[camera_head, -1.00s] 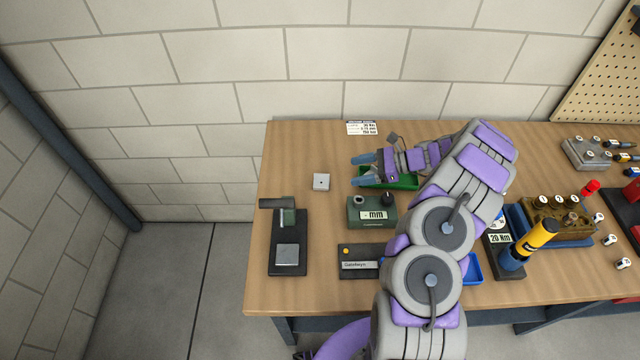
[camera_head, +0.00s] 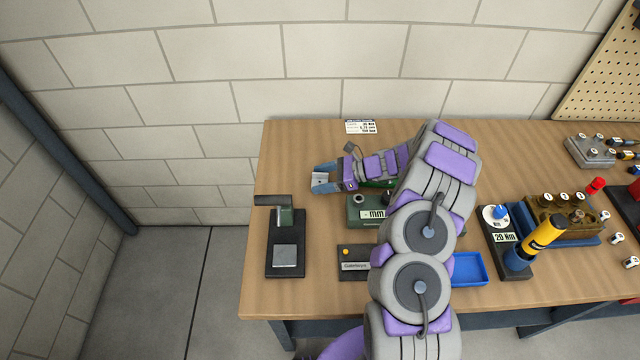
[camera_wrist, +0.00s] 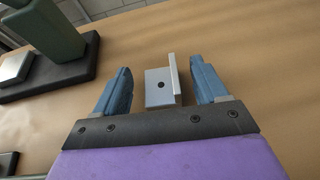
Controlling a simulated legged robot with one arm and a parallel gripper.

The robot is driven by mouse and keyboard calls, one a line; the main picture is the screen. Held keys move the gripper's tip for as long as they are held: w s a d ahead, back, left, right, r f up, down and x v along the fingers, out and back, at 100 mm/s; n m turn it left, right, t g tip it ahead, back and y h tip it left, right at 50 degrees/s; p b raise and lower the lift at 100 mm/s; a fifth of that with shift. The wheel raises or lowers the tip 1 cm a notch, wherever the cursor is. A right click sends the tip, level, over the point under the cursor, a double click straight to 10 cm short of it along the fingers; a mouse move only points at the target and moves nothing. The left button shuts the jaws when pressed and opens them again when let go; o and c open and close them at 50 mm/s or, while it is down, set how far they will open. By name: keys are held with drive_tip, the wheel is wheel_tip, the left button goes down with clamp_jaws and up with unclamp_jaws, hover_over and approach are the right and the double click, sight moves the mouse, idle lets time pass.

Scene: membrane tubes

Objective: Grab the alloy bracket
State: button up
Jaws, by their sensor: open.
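My gripper (camera_wrist: 163,82) is open, with one blue finger on each side of the bracket and a visible gap to both. In the head view my gripper (camera_head: 322,178) is at the bracket (camera_head: 319,179), which is partly hidden by the fingers. No contact with the fingers shows.
A dark stand with a green post (camera_head: 284,236) stands to the left of my gripper. A green box marked "mm" (camera_head: 366,212) is close to the right, and a blue tray (camera_head: 468,269) lies nearer the front. Bare table lies behind the stand.

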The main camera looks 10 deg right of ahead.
drive_tip(key=shift+a, duration=0.1)
drive_tip(key=shift+c, duration=0.3)
drive_tip(key=c, duration=1.1)
drive_tip(key=shift+o, duration=0.2)
drive_tip(key=shift+r, duration=0.1)
